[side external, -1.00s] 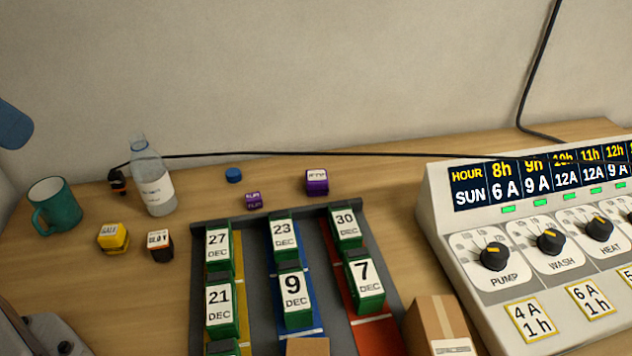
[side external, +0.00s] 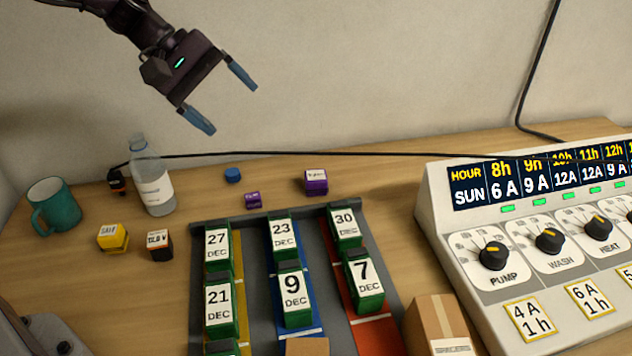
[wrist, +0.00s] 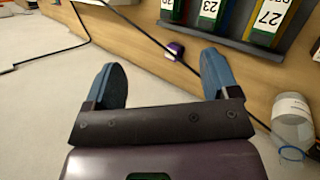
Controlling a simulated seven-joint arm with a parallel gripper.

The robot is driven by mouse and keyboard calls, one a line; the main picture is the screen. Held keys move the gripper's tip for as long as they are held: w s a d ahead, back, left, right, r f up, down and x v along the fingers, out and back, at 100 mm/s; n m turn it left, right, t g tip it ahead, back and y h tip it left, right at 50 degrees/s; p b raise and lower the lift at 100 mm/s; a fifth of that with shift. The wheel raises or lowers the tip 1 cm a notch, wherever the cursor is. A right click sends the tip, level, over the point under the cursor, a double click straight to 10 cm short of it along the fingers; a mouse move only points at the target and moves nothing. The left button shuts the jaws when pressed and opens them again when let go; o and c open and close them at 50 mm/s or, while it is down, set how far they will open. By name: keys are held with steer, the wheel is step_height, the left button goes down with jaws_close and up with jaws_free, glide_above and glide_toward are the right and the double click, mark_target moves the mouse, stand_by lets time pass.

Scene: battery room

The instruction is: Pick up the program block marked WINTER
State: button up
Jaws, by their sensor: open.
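A larger purple block (side external: 316,186) with a white label on top stands at the back of the bench. A smaller purple block (side external: 253,201) sits to its left, behind the grey rack. Neither label is clear enough to read as WINTER. My gripper (side external: 230,108) is open and empty, raised against the wall, above and behind the small purple block. In the wrist view, a purple block (wrist: 175,50) shows on the bench between and beyond the open fingers (wrist: 165,64); I cannot tell which one it is.
A yellow block (side external: 112,238), a dark block (side external: 160,246), a bottle (side external: 154,182) and a teal mug (side external: 55,206) stand at left. A blue cap (side external: 233,175) and a cable lie behind. The rack (side external: 258,228) holds green date blocks. A control panel (side external: 480,220) stands right.

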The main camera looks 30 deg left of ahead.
steer(key=w+f+n+t+h, duration=0.2)
steer(key=w+f+n, duration=0.4)
steer(key=w+f, duration=0.3)
steer(key=n+t, duration=0.3)
steer(key=n, duration=0.6)
glide_toward(309, 175)
steer(key=shift+w+d+f+h, duration=0.2)
steer(key=shift+w+d+f, duration=0.2)
steer(key=shift+f, duration=0.2)
steer(key=shift+w+d+f+h, duration=0.2)
steer(key=shift+w+d+f, duration=0.25)
steer(key=shift+f, duration=0.15)
steer(key=shift+x, duration=3.65)
steer(key=c, duration=1)
steer(key=shift+c, duration=0.2)
